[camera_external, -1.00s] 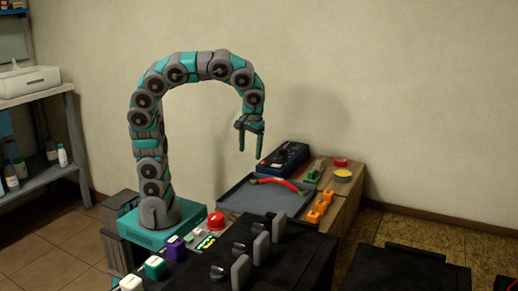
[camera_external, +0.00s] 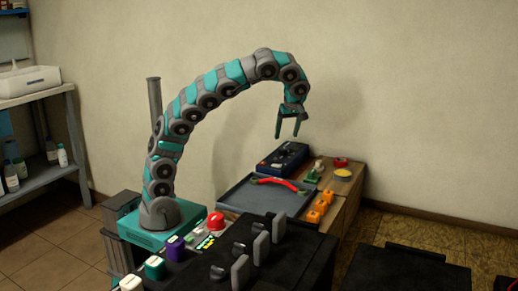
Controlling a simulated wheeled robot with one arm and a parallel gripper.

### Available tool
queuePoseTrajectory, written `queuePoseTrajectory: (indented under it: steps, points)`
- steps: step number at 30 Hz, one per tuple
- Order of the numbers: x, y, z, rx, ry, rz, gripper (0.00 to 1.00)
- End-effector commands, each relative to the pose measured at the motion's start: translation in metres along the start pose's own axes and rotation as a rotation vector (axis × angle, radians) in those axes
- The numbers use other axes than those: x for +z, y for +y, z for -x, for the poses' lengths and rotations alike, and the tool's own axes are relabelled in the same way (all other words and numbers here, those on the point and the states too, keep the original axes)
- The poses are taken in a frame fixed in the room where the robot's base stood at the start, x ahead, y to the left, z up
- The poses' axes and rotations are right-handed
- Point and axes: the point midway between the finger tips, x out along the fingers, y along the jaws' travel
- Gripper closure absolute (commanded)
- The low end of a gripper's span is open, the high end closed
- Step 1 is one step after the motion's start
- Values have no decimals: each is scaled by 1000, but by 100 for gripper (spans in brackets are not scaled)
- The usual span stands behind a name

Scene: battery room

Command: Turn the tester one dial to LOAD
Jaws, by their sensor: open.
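A dark blue tester (camera_external: 284,157) lies at the back of the wooden bench, behind the grey tray. Its dial is too small to read, so I cannot tell its setting. My gripper (camera_external: 287,135) is open and empty, fingers pointing down. In the picture it hangs just above the tester, apart from it. I cannot tell its exact height or depth over the tester.
A grey tray (camera_external: 238,200) holds a red cable with green ends (camera_external: 283,182). Orange blocks (camera_external: 313,216), a yellow-topped tin (camera_external: 343,174) and a red roll (camera_external: 341,162) sit to the right. Black units with upright grey levers (camera_external: 240,270) stand in front.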

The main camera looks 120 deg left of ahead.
Motion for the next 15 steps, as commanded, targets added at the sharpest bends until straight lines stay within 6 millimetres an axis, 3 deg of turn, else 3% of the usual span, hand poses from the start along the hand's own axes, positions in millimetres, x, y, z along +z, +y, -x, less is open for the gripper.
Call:
queuePoseTrajectory:
  steps: [15]
  points:
    - [0,0,-24,-7,6,0,24]
